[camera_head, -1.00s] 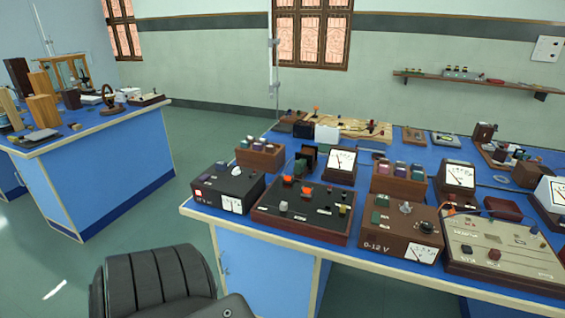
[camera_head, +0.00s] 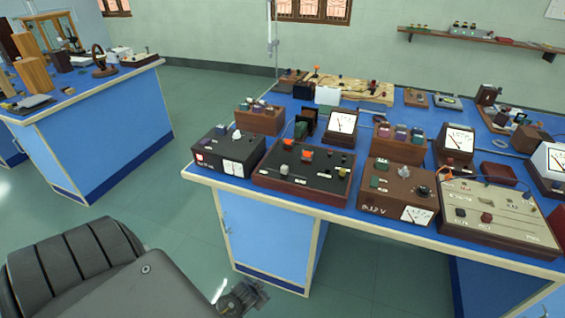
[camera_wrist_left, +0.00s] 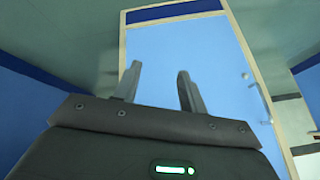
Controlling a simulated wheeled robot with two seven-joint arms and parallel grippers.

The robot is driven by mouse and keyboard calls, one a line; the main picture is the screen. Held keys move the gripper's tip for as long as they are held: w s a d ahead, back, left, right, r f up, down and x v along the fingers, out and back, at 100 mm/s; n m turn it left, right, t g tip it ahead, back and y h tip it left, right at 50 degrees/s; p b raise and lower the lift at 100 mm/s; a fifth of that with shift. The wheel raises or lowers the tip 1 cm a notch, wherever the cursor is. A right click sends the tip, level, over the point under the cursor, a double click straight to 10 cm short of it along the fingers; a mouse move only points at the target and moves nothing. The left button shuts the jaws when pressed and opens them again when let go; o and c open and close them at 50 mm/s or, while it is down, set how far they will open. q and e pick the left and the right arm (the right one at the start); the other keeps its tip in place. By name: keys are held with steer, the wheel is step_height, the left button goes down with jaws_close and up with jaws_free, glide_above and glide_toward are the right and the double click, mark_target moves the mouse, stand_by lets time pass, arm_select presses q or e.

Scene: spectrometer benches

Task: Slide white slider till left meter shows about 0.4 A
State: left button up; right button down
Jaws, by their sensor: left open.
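A dark panel (camera_head: 302,183) with orange and pale knobs lies near the front edge of the bench. A whitish knob (camera_head: 285,169) sits on its left part; I cannot tell for sure if this is the white slider. The leftmost upright meter (camera_head: 342,122) stands behind the panel; its reading is too small to make out. My left gripper (camera_head: 243,297) is low in front of the bench, well below the panel and touching nothing. In the left wrist view its fingers (camera_wrist_left: 158,82) are apart and empty, facing a blue cabinet front. My right gripper is not in view.
A black box with a meter (camera_head: 228,150) stands left of the panel, a brown 0-12 V supply (camera_head: 397,192) right of it. A beige unit (camera_head: 495,215) stands farther right. The blue bench (camera_head: 230,184) has a pale edge. Floor left of it is clear.

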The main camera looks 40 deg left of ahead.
arm_select(q)
steer(key=w+a+r+n+t, duration=0.1)
steer(key=w+r, duration=0.3)
steer(key=r, duration=0.7)
steer(key=w+r+n+t+p, duration=0.1)
steer(key=w+r, duration=0.3)
steer(key=r, duration=0.7)
steer(key=w+a+r+n+t+y+p, duration=0.1)
steer(key=w+r+t, duration=0.2)
steer(key=r, duration=0.8)
steer(key=shift+w+a, duration=0.35)
steer(key=shift+w, duration=0.45)
steer(key=n+t, duration=0.1)
steer(key=t, duration=0.1)
glide_toward(284, 167)
steer(key=shift+y, duration=0.4)
steer(key=x, duration=0.3)
steer(key=p+x, duration=0.1)
steer(key=x, duration=0.6)
steer(key=shift+w+d+f+p, duration=0.15)
steer(key=shift+d+p, duration=0.15)
steer(key=shift+p, duration=0.1)
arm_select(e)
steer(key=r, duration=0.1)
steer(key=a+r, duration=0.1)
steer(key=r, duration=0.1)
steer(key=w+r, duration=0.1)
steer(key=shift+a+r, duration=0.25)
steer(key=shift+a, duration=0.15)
